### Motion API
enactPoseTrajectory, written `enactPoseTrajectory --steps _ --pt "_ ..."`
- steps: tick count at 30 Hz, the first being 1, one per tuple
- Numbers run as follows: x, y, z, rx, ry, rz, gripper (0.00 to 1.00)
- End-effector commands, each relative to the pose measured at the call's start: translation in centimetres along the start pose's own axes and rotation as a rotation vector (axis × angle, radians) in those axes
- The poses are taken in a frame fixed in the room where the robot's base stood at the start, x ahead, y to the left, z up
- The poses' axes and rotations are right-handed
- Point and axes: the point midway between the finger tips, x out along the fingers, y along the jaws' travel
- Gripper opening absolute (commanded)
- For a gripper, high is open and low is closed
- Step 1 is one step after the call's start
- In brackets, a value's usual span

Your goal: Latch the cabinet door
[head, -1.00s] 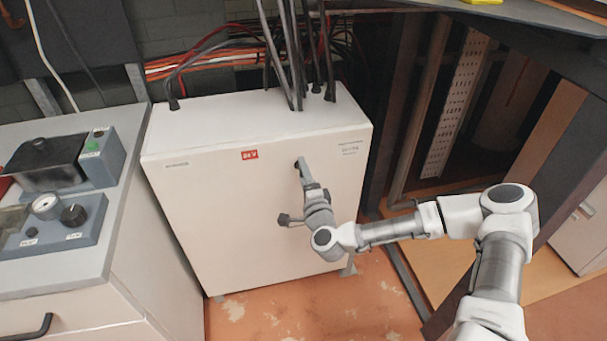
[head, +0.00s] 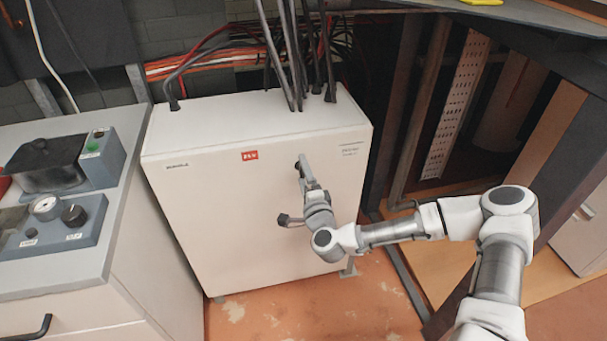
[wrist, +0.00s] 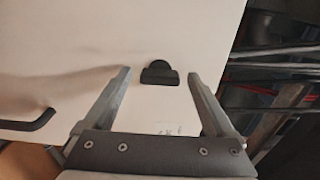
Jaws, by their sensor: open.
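The cabinet door (head: 235,210) is the white front of a box cabinet in the head view and looks flush with the box. A small black latch knob (wrist: 159,73) stands on the door in the wrist view, with a rounded top and a straight bar-like base. My gripper (wrist: 160,74) is open, with one finger on each side of the knob and a gap on both sides. In the head view my gripper (head: 301,162) is at the upper right part of the door and mostly hides the knob.
A black pull handle (wrist: 35,122) is on the door in the wrist view. Thick cables (head: 291,60) rise from the cabinet top. A grey-topped console (head: 60,265) stands close on the left. Dark shelving posts (head: 395,110) stand on the right.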

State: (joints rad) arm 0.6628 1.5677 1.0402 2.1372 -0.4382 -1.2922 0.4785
Motion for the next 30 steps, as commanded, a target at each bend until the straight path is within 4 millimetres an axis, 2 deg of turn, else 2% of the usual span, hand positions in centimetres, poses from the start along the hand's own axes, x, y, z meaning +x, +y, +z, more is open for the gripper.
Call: enactPoseTrajectory --steps 4,8,24,30 --pt "-0.3 0.0 0.0 -0.001 0.000 0.000 0.90" --pt "-1.9 0.0 0.0 -0.001 -0.001 0.002 0.90" --pt "-14.4 0.0 0.1 0.003 -0.002 0.003 0.90" --pt "-16.8 -0.1 0.0 0.000 0.000 0.002 0.90"
